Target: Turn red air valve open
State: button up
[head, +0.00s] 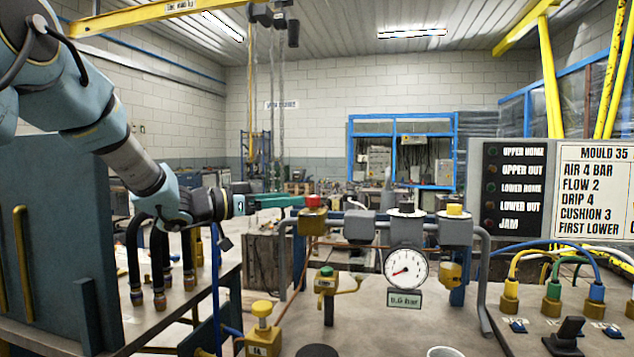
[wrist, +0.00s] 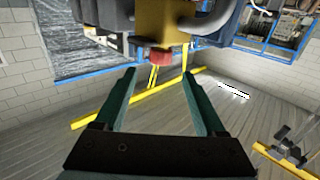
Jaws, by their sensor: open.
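The red air valve (head: 313,202) is a red knob on top of a brass body at the left end of the grey pipe run in the head view. In the wrist view, which is upside down, the red knob (wrist: 159,56) shows below its brass body, between and just past the fingertips. My gripper (head: 297,201) reaches in from the left, level with the knob, its green fingers pointing right. Its two fingers (wrist: 159,75) are apart with nothing between them. I cannot tell whether a finger touches the knob.
A round gauge (head: 405,270) has its needle low, above a small bar label. A yellow-topped valve (head: 454,211), a black-topped valve (head: 406,208) and a green-topped valve (head: 326,280) stand nearby. A status panel (head: 514,188) and a mould sign (head: 594,190) are at right.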

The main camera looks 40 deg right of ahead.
aim_at(313, 203)
jog(key=p+x, duration=0.1)
jog(key=x, duration=0.9)
jog(key=shift+d+p, duration=0.2)
jog(key=shift+p, duration=0.15)
grip_shut()
